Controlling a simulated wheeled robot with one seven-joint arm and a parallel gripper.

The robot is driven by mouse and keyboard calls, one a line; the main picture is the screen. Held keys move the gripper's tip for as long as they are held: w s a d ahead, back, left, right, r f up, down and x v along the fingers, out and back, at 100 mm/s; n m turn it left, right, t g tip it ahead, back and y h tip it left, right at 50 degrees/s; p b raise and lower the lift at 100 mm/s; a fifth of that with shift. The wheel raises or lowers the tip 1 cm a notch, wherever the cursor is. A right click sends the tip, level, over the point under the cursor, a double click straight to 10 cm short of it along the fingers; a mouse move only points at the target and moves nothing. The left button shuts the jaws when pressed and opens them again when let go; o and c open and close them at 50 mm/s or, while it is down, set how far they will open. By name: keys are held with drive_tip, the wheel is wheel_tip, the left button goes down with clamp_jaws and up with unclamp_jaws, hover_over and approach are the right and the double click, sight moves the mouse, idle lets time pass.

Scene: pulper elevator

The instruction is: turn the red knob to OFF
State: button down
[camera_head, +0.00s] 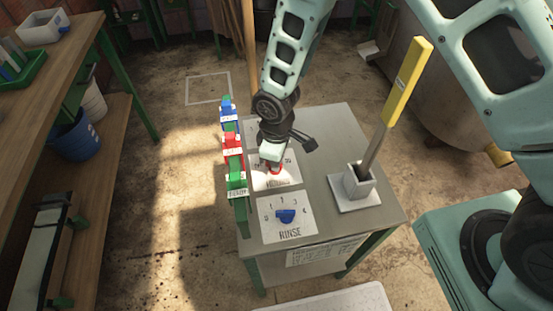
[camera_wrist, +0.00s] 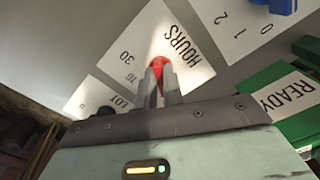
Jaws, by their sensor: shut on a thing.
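The red knob (camera_head: 275,169) sits on a white dial plate (camera_head: 262,183) in the middle of the grey table. In the wrist view the knob (camera_wrist: 157,64) shows between the fingertips, and its plate reads HOURS with numbers such as 30 (camera_wrist: 127,57). My gripper (camera_head: 272,160) reaches down from above and is shut on the knob; it also shows in the wrist view (camera_wrist: 159,80). The gripper hides most of the knob, so its pointing direction cannot be read. I see no OFF mark clearly.
A blue knob (camera_head: 286,215) on the RINSE plate (camera_head: 288,232) is nearer. Blue, red and green tagged blocks line the table's left edge, the green one (camera_head: 236,180) reading READY. A yellow-handled lever (camera_head: 405,85) stands in a grey holder (camera_head: 357,186) at right.

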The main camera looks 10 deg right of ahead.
idle(0.3)
drive_tip(key=c, duration=1.5)
unclamp_jaws()
wheel_tip(320, 180, up, 18)
drive_tip(key=shift+f+b, duration=0.25)
drive_tip(key=shift+b, duration=0.05)
drive_tip(key=s+d+r+m, duration=0.1)
drive_tip(key=s+r, duration=0.1)
drive_tip(key=s, duration=0.4)
drive_tip(key=s+d+r+m, duration=0.2)
drive_tip(key=s+r, duration=0.1)
drive_tip(key=s, duration=0.4)
drive_tip(key=s+d+r+m, duration=0.1)
drive_tip(key=s+d+r, duration=0.1)
drive_tip(key=s, duration=0.4)
drive_tip(key=shift+s+d+r+m+y, duration=0.2)
drive_tip(key=shift+s+r+m+y, duration=0.1)
drive_tip(key=shift+r, duration=0.1)
